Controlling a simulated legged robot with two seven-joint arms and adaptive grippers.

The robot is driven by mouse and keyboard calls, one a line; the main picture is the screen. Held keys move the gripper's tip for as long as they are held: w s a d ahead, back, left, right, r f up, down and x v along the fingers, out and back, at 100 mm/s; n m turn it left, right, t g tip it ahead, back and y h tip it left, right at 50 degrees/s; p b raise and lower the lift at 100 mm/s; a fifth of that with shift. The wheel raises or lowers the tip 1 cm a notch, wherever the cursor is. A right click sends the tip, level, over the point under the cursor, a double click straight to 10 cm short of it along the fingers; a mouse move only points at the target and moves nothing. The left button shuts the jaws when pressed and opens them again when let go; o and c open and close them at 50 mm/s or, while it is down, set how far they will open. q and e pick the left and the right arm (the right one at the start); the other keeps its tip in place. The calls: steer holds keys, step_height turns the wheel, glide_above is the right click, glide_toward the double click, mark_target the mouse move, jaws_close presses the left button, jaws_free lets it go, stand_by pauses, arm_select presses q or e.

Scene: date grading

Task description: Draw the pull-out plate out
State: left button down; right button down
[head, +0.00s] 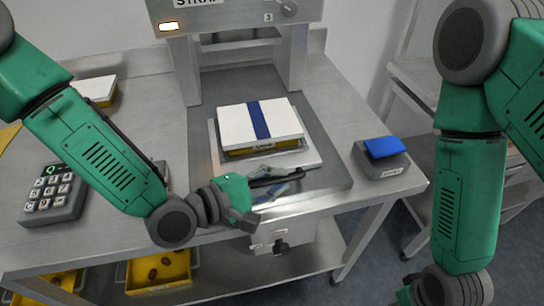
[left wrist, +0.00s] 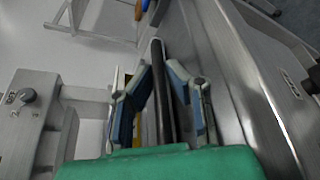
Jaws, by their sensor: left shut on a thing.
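The pull-out plate (head: 312,160) is a light grey sheet lying flat under the press, with a yellow box with a white lid and blue band (head: 260,124) on it. A black handle bar (head: 288,173) is at its front edge. My left gripper (head: 272,184) is at this handle in the head view. In the left wrist view, the black bar (left wrist: 158,80) runs between the two fingers of my left gripper (left wrist: 160,85), which are shut on it. Of my right gripper (head: 408,294), only a part shows at the bottom edge; its fingers cannot be made out.
The press (head: 235,14) stands over the back of the steel table. A keypad (head: 55,193) is at the left and a grey block with a blue pad (head: 383,148) at the right. Yellow bins (head: 160,272) are on the lower shelf.

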arm_select(q)
steer(key=shift+s+d+f, duration=0.15)
steer(key=shift+s, duration=0.9)
steer(key=c, duration=1.9)
jaws_free()
steer(key=shift+s+a+r, duration=0.15)
steer(key=shift+a+r, duration=0.05)
steer(key=shift+a, duration=0.25)
steer(key=v, duration=1.1)
